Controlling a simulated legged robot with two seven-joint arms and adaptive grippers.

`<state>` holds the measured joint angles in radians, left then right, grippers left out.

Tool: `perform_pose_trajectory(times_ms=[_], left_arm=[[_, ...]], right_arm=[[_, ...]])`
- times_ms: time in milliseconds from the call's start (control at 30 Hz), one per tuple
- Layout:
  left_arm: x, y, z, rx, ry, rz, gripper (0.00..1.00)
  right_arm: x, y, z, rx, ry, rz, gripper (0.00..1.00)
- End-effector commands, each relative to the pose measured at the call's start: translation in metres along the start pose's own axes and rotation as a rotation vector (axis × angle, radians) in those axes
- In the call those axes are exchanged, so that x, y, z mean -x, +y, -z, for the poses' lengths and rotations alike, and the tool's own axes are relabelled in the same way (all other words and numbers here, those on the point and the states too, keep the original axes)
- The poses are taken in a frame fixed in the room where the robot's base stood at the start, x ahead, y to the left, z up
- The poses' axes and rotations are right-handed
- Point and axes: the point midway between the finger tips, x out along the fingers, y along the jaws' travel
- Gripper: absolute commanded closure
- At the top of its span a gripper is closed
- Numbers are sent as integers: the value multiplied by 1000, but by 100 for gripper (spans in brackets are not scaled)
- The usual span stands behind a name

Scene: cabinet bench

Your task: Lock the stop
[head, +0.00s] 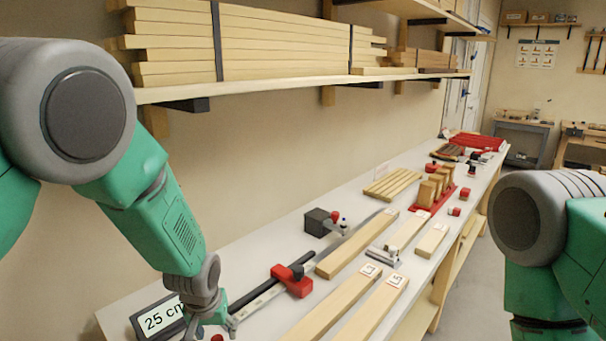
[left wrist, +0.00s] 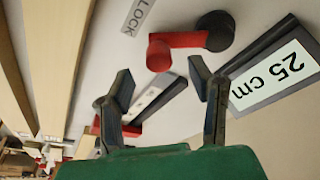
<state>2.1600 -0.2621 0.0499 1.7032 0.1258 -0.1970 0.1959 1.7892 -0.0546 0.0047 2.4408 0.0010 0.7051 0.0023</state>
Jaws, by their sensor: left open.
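The lock lever is a red bar with a red knob (left wrist: 160,55) at one end and a black round hub (left wrist: 215,30) at the other. A LOCK label (left wrist: 138,15) lies beside it. In the head view only a bit of red (head: 217,338) shows at the bottom edge. The red stop (head: 292,280) with a black knob sits on the dark rail (head: 256,303). My left gripper (head: 216,320) is low over the near end of the bench. In the left wrist view it is open (left wrist: 163,88), its fingers apart and empty, the red knob just beyond them. My right gripper is out of view.
A 25 cm display (head: 160,318) stands close to my left gripper. Wooden boards (head: 335,300) lie right of the rail. A dark block (head: 320,221) and a red tray (head: 433,203) with wood pieces are farther back. A loaded shelf (head: 300,88) overhangs the bench.

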Motion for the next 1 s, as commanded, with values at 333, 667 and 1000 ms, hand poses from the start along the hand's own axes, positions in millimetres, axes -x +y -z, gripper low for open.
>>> perform_pose_trajectory(times_ms=[333, 667, 1000], left_arm=[[38, 0, 10, 0, 0, 0, 52], [66, 0, 16, 0, -1, 0, 52], [64, 0, 16, 0, -1, 0, 52]], right_arm=[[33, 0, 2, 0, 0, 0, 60], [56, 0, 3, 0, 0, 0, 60], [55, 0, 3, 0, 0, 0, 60]])
